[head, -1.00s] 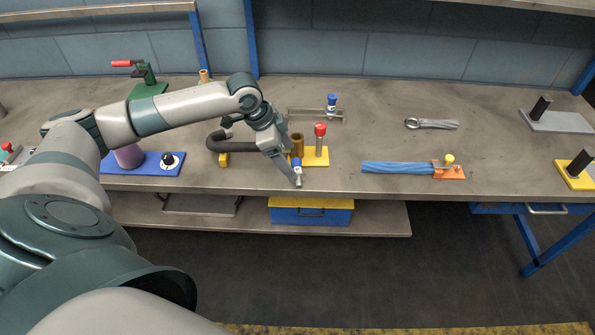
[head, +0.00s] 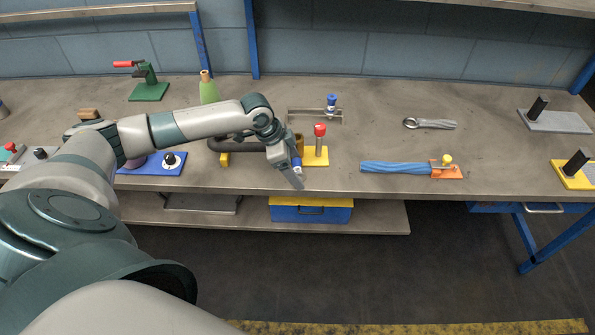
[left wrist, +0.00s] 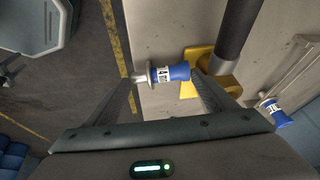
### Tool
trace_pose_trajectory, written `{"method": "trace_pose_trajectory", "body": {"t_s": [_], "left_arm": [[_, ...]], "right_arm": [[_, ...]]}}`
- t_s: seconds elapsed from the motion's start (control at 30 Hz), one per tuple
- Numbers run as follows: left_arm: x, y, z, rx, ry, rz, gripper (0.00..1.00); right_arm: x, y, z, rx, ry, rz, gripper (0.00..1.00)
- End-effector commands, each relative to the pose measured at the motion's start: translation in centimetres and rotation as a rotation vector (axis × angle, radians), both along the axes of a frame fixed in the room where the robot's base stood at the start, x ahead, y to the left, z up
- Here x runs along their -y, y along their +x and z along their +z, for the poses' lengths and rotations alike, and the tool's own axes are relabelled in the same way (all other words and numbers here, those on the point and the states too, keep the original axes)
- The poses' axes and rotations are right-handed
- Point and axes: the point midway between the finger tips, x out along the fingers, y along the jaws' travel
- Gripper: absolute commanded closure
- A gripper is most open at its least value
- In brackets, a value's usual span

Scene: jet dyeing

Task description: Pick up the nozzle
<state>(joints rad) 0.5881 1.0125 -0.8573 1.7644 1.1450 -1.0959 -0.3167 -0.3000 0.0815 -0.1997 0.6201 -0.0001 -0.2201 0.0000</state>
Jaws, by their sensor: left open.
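In the left wrist view, a blue nozzle (left wrist: 179,73) with a white label and a silver tip lies between the fingers of my left gripper (left wrist: 165,80). The fingers are apart, one at the silver tip's end and one at the blue end. I cannot tell whether either touches it. In the head view my left gripper (head: 297,179) is at the table's front edge and mostly hides the blue nozzle (head: 297,159). A similar blue-topped piece (head: 331,102) stands at the metal bracket behind; it also shows in the left wrist view (left wrist: 275,112).
Close by are a yellow block with a red-topped pin (head: 320,131) and a dark bent pipe (head: 232,146). To the right lies a blue bundle on an orange base (head: 396,168). A green bottle (head: 208,90) stands behind my arm. The table between bracket and wrench (head: 430,124) is clear.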

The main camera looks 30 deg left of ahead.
Motion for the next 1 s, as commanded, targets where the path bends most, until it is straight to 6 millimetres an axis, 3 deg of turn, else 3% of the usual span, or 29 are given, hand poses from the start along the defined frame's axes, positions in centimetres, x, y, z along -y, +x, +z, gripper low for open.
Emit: {"method": "trace_pose_trajectory", "body": {"t_s": [0.17, 0.3, 0.73, 1.0], "left_arm": [[0.0, 0.0, 0.0, 0.000, 0.000, 0.000, 0.22], [0.0, 0.0, 0.0, 0.000, 0.000, 0.000, 0.50], [0.0, 0.1, 0.6, 0.002, -0.001, 0.000, 0.50], [0.0, 0.2, 3.8, 0.006, 0.000, -0.001, 0.50]], "right_arm": [[0.2, 0.0, 0.0, -0.001, -0.002, 0.000, 0.46], [0.2, 0.0, 0.0, -0.001, -0.002, 0.000, 0.46], [-0.1, 0.0, -0.3, -0.001, 0.001, -0.001, 0.46], [-0.5, 0.0, -1.6, -0.001, 0.005, -0.002, 0.46]]}}
